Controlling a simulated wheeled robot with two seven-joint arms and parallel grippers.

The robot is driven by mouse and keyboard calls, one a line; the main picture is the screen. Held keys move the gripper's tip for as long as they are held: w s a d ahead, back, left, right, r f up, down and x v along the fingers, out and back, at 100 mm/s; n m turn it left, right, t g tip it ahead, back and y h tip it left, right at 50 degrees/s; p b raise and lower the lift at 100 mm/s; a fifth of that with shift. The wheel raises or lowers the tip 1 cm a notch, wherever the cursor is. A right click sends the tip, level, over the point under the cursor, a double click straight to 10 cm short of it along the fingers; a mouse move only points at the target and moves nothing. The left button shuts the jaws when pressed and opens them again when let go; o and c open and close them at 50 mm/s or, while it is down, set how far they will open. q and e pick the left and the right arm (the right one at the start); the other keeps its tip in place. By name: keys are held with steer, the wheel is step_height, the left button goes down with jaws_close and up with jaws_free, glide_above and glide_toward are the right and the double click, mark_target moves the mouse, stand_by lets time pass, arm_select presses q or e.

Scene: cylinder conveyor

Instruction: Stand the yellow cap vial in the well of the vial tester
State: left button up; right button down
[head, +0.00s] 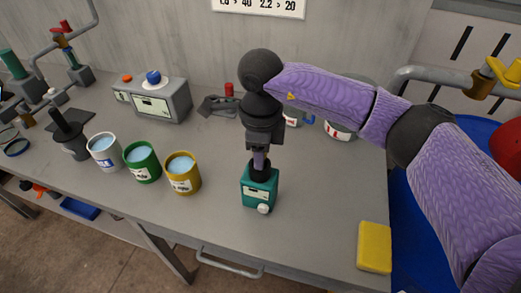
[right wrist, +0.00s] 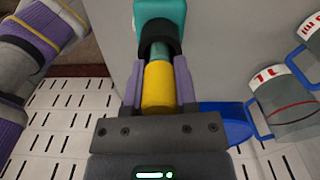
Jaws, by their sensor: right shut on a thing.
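The vial tester is a small teal box (head: 259,194) with a white knob on its front, standing on the bench below my right gripper (head: 261,160). Its black collar around the well shows in the right wrist view (right wrist: 157,33). My right gripper, also in the right wrist view (right wrist: 158,95), is shut on the yellow cap (right wrist: 158,87) of the vial. The vial's greenish glass (right wrist: 159,52) points at the collar, and its end meets or enters it. How deep it sits I cannot tell. In the head view the gripper hides the vial. My left gripper is not in view.
White, green and yellow cans (head: 182,173) stand left of the tester. A grey machine (head: 153,98) with a blue knob stands behind them. A yellow block (head: 374,247) lies at the right front corner. Mugs (right wrist: 294,100) stand beyond. The bench in front of the tester is clear.

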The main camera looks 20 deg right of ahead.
steer(key=shift+c, duration=1.6)
jaws_free()
step_height(320, 180, up, 10)
steer(key=shift+f+p, duration=0.1)
steer(key=shift+p, duration=0.65)
